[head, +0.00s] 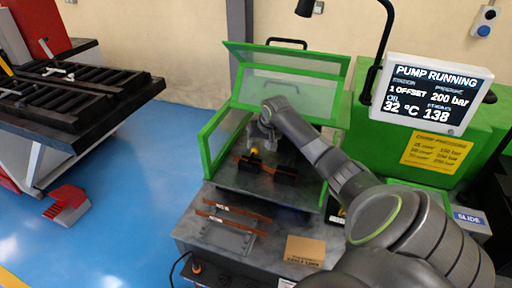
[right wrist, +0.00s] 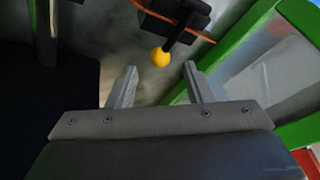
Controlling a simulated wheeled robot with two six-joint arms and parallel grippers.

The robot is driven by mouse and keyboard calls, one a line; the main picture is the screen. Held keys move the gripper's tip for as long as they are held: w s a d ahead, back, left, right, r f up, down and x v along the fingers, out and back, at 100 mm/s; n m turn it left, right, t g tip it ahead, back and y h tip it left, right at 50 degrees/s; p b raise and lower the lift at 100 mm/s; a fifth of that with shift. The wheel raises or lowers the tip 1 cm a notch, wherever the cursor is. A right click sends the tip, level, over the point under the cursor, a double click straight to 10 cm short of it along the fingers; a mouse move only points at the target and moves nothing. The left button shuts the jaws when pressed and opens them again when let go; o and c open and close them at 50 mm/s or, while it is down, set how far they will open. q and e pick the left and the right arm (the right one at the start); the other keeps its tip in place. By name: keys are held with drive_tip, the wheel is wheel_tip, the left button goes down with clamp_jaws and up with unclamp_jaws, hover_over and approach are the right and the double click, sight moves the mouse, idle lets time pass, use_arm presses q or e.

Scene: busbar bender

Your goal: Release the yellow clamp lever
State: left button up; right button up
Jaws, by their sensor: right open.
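The yellow ball knob of the clamp lever (head: 254,151) shows inside the green-framed bender guard in the head view. In the right wrist view the yellow knob (right wrist: 160,57) sits on a dark rod that rises to a black clamp block (right wrist: 176,12). My right gripper (head: 262,142) reaches into the guard close to the knob. In the right wrist view its two fingers (right wrist: 158,72) are apart, with the knob just beyond the fingertips and between their lines. Nothing shows between the fingers. A copper bar (head: 262,164) lies at the black clamp. My left gripper is not in view.
The green guard frame (head: 212,135) with clear panels stands around the clamp. Copper strips (head: 234,213) lie on the bench front beside a cardboard-coloured block (head: 305,250). A monitor (head: 430,95) reads "PUMP RUNNING" and 200 bar. A roller table (head: 75,95) stands at left.

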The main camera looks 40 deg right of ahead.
sight(256, 149)
drive_tip(key=shift+x, duration=2)
clamp_jaws()
